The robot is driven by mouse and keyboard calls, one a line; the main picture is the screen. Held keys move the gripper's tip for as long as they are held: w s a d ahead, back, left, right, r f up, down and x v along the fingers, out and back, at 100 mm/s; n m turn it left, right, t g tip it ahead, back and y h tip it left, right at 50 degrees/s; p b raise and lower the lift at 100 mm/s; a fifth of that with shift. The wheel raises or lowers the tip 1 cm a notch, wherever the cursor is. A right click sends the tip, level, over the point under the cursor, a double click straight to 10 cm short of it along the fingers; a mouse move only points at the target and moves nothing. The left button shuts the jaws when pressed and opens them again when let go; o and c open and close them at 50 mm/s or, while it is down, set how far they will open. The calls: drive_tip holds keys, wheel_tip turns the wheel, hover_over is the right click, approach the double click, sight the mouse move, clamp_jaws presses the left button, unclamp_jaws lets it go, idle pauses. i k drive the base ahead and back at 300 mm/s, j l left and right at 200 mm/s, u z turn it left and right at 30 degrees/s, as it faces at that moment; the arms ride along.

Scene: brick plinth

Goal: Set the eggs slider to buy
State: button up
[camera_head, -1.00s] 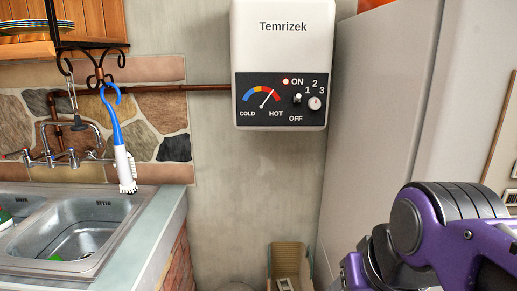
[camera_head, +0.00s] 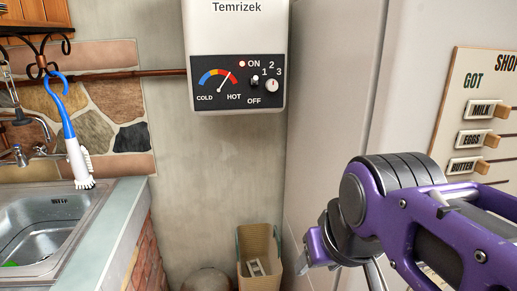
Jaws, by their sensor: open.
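A cream wooden shopping board (camera_head: 455,95) is partly in view at the right edge, with "SHOP" and "GOT" lettering showing. Its eggs slider (camera_head: 472,140) is a white label reading EGGS with a wooden knob on its right. It sits under the GOT heading, between the milk slider (camera_head: 483,109) above and the butter slider (camera_head: 465,166) below. The board's right part is outside the frame, and no buy heading shows. My purple arm fills the lower right in front of the board's lower part. My gripper's fingertips cannot be seen.
A tall pale cabinet or fridge side (camera_head: 335,100) stands left of the board. A Temrizek water heater (camera_head: 237,55) hangs on the wall. A sink (camera_head: 45,225) and counter are at left. An open box (camera_head: 260,255) stands low in the middle.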

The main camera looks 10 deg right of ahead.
sight(481, 137)
drive_tip(key=z, duration=1.45)
